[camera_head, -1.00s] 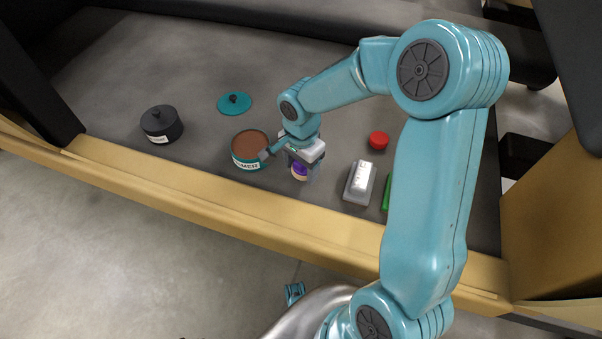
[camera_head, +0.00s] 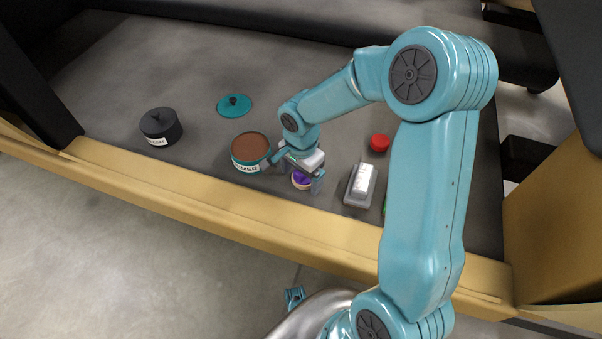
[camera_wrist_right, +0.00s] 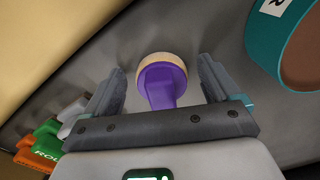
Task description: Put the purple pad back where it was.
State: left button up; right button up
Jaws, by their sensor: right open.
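The purple pad (camera_head: 301,181) is small and round, with a tan rim. It stands on the dark grey surface, right of the brown-topped teal tin. My right gripper (camera_head: 300,176) is over it and partly hides it. In the right wrist view the purple pad (camera_wrist_right: 160,78) shows its purple grip between the two fingers of my right gripper (camera_wrist_right: 161,70). The fingers are open, with a gap on each side of the pad. I cannot tell how far the fingertips are above the surface. My left gripper is not in view.
The teal tin (camera_head: 250,148) stands close left of the gripper. A teal lid (camera_head: 234,105) and a dark lidded pot (camera_head: 161,126) are farther left. A grey-white block (camera_head: 360,184) and a red round piece (camera_head: 379,142) are on the right. A tan front edge (camera_head: 215,204) runs before them.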

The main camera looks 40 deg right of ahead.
notch_tip(320, 180, up, 12)
jog(key=p, duration=0.3)
dwell(0.3)
